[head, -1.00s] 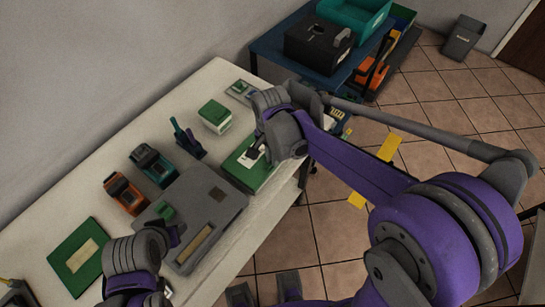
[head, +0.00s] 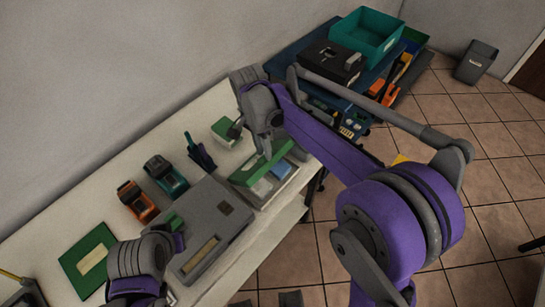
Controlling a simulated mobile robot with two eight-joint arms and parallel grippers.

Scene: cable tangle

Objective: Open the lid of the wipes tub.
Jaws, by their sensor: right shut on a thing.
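The wipes tub (head: 262,192) stands near the right edge of the white table, with its green lid (head: 250,172) raised and tilted up along the back side. Blue and pale contents show inside the tub. My right gripper (head: 266,150) comes down from above and is shut on the raised lid, with its fingertips partly hidden by the wrist.
A large grey case (head: 215,225) lies left of the tub. Behind are a teal device (head: 166,175), an orange device (head: 137,202) and a small green-topped box (head: 223,131). A green board (head: 88,260) lies at the left. A blue cart (head: 300,65) with bins stands beyond the table.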

